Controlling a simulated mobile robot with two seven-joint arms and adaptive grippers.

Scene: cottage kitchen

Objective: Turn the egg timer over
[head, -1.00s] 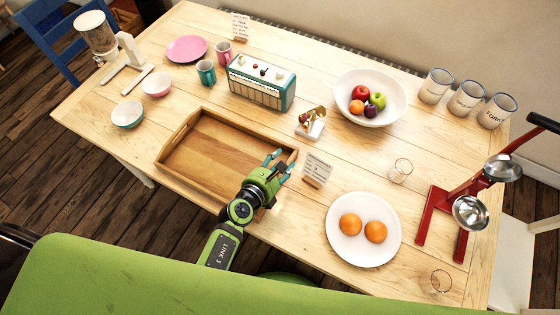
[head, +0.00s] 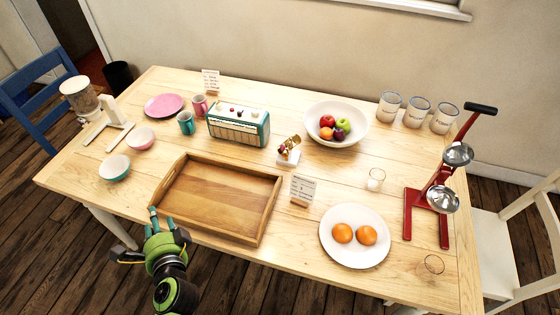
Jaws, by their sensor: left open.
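The egg timer (head: 289,150) appears to be the small brass-coloured piece with dark red parts, tilted on a white block. It stands mid-table between the radio and the fruit bowl. Its fine detail is too small to make out. My left gripper (head: 161,220) is open and empty at the table's front edge, by the front left corner of the wooden tray (head: 212,237). It is well apart from the timer, with the tray between them. My right gripper is out of view.
A small card (head: 302,189) stands just in front of the timer. The radio (head: 238,130) is to its left, the fruit bowl (head: 318,112) to its upper right. A plate of oranges (head: 354,260), a small glass (head: 376,179) and a red juicer (head: 412,210) are further right.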

